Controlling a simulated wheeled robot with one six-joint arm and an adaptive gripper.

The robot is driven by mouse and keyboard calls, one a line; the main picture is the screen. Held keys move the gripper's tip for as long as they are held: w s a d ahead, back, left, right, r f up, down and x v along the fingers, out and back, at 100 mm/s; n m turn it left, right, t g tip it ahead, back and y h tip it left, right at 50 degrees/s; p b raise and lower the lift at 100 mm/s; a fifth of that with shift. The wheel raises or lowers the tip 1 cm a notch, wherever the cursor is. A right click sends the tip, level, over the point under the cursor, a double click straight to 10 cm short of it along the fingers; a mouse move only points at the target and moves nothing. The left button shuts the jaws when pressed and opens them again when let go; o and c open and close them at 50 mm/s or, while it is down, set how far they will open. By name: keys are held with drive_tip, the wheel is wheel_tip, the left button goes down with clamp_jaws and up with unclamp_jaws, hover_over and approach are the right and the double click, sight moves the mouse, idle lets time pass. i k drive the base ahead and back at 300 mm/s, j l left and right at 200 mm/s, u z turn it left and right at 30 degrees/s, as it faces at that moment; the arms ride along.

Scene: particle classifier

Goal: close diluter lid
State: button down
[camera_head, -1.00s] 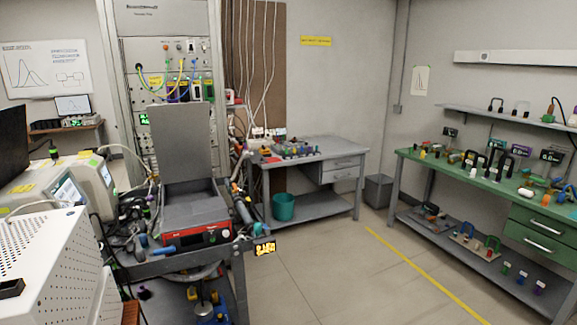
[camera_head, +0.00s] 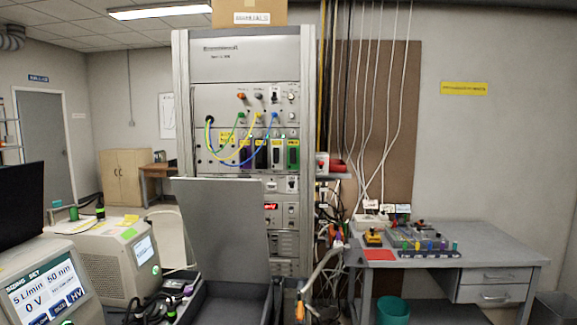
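The diluter lid (camera_head: 222,228) is a flat grey panel. It stands open, nearly upright, in front of the instrument rack. Below it is the diluter body (camera_head: 228,305), a dark grey box at the bottom edge; its front is cut off by the picture. The lid's lower edge meets the back of the box. My gripper is not in view.
The rack (camera_head: 245,75) with coloured cables stands behind the lid. Two white instruments with screens (camera_head: 55,285) (camera_head: 118,255) stand to the left. Hoses and cables (camera_head: 325,262) hang just right of the box. A grey bench (camera_head: 460,255) and a teal bucket (camera_head: 393,310) are at right.

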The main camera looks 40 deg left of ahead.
sight(225, 219)
drive_tip(key=i, duration=2.1)
